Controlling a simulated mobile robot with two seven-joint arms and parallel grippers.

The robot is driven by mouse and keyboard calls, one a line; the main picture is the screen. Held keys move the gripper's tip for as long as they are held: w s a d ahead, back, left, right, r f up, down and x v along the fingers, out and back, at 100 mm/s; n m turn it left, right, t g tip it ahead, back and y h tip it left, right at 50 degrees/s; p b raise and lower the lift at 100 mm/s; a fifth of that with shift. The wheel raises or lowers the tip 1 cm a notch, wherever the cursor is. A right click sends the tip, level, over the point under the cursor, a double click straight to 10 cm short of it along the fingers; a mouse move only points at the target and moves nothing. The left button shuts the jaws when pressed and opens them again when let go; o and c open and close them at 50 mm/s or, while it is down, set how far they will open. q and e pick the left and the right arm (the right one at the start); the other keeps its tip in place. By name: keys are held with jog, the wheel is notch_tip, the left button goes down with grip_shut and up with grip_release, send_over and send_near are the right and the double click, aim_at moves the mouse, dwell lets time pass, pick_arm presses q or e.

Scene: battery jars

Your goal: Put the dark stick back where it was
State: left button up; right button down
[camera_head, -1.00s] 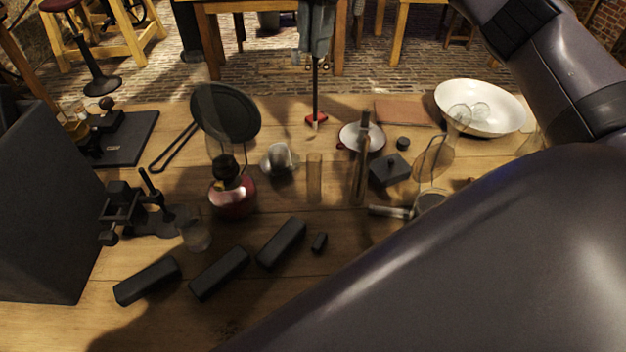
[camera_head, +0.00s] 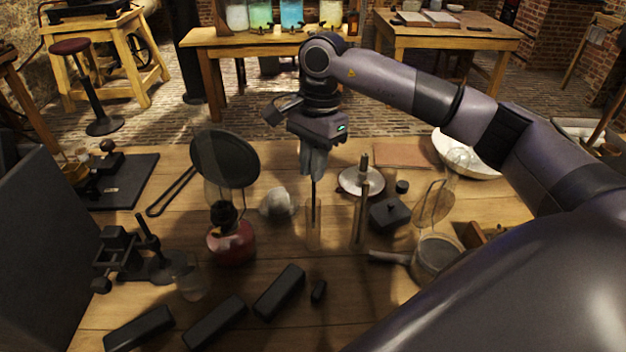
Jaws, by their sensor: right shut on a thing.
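My right gripper (camera_head: 313,168) is over the middle of the wooden table, pointing down, with its fingers shut on the dark stick (camera_head: 314,201). The stick is thin and hangs about upright below the fingers. Its lower part overlaps a clear glass cylinder (camera_head: 314,236) standing on the table. I cannot tell for sure whether the tip is inside the glass or in front of or behind it. My left gripper is not in view.
Right of the cylinder are a tall upright tube (camera_head: 359,215), a white dish (camera_head: 361,181) and a dark box (camera_head: 390,213). Left are a pale round object (camera_head: 278,204) and a red-based burner (camera_head: 231,243). Dark blocks (camera_head: 279,291) lie in front. Coloured jars (camera_head: 291,14) stand on a back table.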

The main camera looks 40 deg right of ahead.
jog(key=shift+f, duration=2.3)
jog(key=c, duration=1.5)
grip_release()
jog(key=shift+f, duration=0.15)
jog(key=shift+c, duration=0.2)
jog(key=o, duration=0.4)
jog(key=r, duration=0.4)
jog(key=d+r+b, duration=0.1)
jog(key=r, duration=0.7)
jog(key=shift+w+d+r, duration=0.15)
jog(key=shift+w+d, duration=0.05)
jog(key=shift+d, duration=0.05)
jog(key=shift+s, duration=0.15)
